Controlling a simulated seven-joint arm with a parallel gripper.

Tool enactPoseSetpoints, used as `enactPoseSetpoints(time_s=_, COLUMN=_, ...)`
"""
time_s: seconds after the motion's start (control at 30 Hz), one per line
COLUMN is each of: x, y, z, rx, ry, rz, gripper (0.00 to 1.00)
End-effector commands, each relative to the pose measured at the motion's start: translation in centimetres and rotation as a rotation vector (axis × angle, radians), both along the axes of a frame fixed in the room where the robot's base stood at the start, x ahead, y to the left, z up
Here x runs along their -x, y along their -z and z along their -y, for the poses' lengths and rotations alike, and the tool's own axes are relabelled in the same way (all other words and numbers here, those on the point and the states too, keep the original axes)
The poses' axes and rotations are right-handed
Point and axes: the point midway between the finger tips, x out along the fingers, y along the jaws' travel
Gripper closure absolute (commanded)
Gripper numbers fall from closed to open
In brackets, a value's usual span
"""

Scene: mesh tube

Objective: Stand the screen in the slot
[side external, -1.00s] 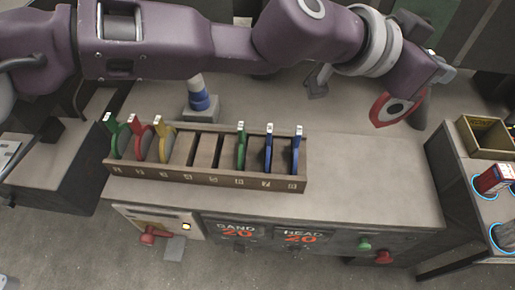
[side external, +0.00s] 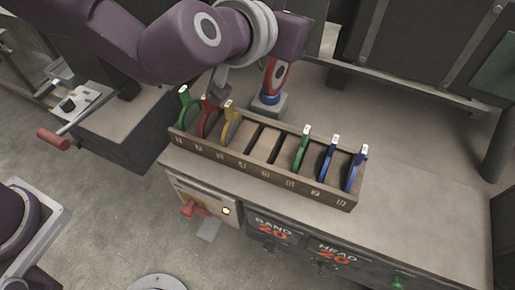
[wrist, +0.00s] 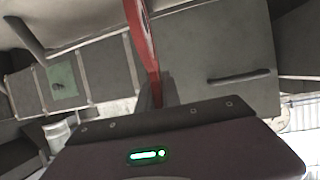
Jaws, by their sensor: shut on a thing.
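A red-rimmed round screen (side external: 281,73) with a dark mesh centre hangs upright from my gripper (side external: 283,62), behind the middle of the rack. In the wrist view the screen (wrist: 146,45) shows nearly edge-on, its red rim rising from my shut gripper (wrist: 156,90). The wooden rack (side external: 236,164) has numbered slots along its front. Green (side external: 186,105), red (side external: 208,117) and yellow (side external: 231,127) screens stand at its left. A green (side external: 302,150) and two blue screens (side external: 328,158) (side external: 355,170) stand at its right. Two slots between these groups (side external: 262,145) are empty.
The bench top (side external: 420,150) right of the rack is clear. A red-handled lever (side external: 55,138) stands at the left.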

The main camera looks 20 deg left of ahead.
Motion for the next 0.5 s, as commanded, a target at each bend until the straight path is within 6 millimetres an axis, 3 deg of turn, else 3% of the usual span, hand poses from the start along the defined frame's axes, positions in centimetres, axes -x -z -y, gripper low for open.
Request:
enactPoseSetpoints(time_s=0.27, x=0.9, y=-0.3, z=-5.1, rx=-0.001, ry=-0.113, rz=-0.002, gripper=1.0)
enactPoseSetpoints(time_s=0.5, x=0.8, y=5.1, z=-4.9, rx=-0.005, ry=-0.107, rz=-0.006, gripper=1.0)
